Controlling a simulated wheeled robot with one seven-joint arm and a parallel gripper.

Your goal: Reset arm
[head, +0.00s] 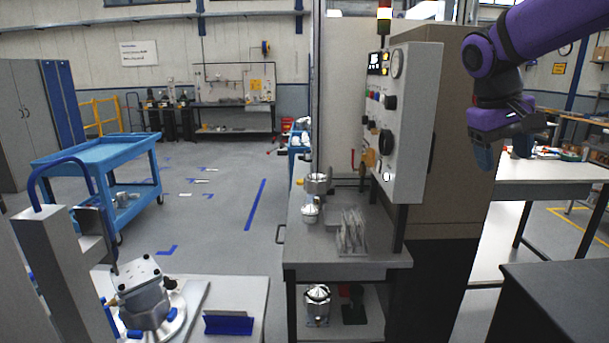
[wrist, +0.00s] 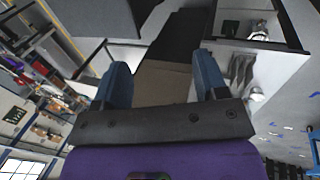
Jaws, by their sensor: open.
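My purple arm reaches in from the top right of the head view. My gripper (head: 505,152) hangs at its end with blue fingers pointing down, in front of the white table at the right. In the wrist view the two blue fingers of my gripper (wrist: 160,85) are wide apart with nothing between them. It is raised in the air and touches nothing that I can see. A machined housing (head: 144,290) sits on a round fixture at the lower left. Another metal housing (head: 317,304) is on the lower shelf of the test bench.
The test bench (head: 345,264) with its control panel (head: 412,120) stands at the centre, left of my gripper. A metal housing (head: 309,207) is on the bench. A blue cart (head: 95,152) is at the left. Open floor (head: 225,225) lies between cart and bench.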

